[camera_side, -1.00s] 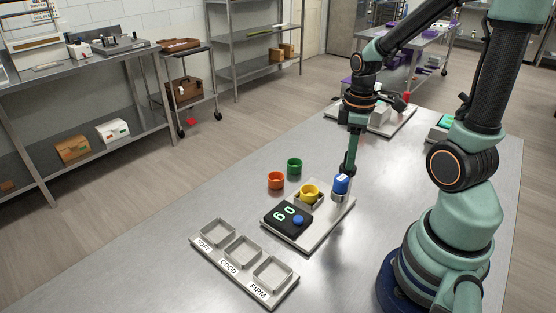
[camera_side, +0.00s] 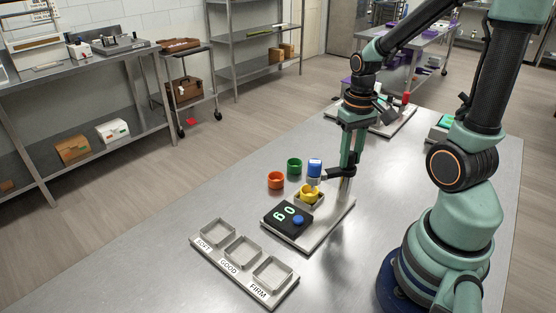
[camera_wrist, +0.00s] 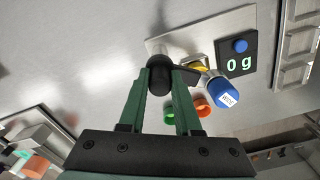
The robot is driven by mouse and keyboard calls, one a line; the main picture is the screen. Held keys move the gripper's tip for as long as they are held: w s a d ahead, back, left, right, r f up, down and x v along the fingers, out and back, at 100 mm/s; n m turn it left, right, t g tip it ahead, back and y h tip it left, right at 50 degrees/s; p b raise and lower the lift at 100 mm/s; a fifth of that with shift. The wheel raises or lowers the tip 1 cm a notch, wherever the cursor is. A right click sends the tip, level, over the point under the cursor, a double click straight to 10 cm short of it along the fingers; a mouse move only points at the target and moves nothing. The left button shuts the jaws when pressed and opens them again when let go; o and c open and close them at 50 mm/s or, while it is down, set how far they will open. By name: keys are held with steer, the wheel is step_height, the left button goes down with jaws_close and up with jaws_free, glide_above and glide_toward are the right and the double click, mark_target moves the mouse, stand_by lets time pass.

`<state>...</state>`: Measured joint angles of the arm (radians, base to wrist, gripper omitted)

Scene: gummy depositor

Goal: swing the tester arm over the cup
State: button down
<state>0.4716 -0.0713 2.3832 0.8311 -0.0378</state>
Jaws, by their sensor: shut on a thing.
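The tester has a pale base plate (camera_side: 328,222) with an upright post (camera_side: 346,185). Its arm ends in a blue head (camera_side: 315,168), which is above the yellow cup (camera_side: 308,193) in the side view, near the cup's far right edge. The cup sits in a square holder on the plate. In the wrist view the blue head (camera_wrist: 226,91) shows lower right of the cup (camera_wrist: 200,69), which is partly hidden. My gripper (camera_side: 347,172) is at the post. In the wrist view my gripper (camera_wrist: 162,82) is shut on the black hub of the tester arm (camera_wrist: 159,76).
A black display box (camera_side: 287,218) with a blue button reads 0 g. An orange cup (camera_side: 276,180) and a green cup (camera_side: 294,166) stand beyond the plate. A tray marked SOFT, GOOD and FIRM (camera_side: 243,268) lies in front. The left tabletop is clear.

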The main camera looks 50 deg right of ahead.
mark_target(351, 153)
steer(key=shift+w+r+m, duration=0.1)
steer(key=shift+m, duration=1.1)
steer(key=c, duration=0.6)
jaws_free()
step_height(351, 153, up, 12)
steer(key=w+a+n+t, duration=0.3)
steer(key=a+n+t, duration=0.2)
steer(key=a, duration=0.8)
steer(key=shift+r+n+t, duration=0.3)
steer(key=shift+n, duration=0.9)
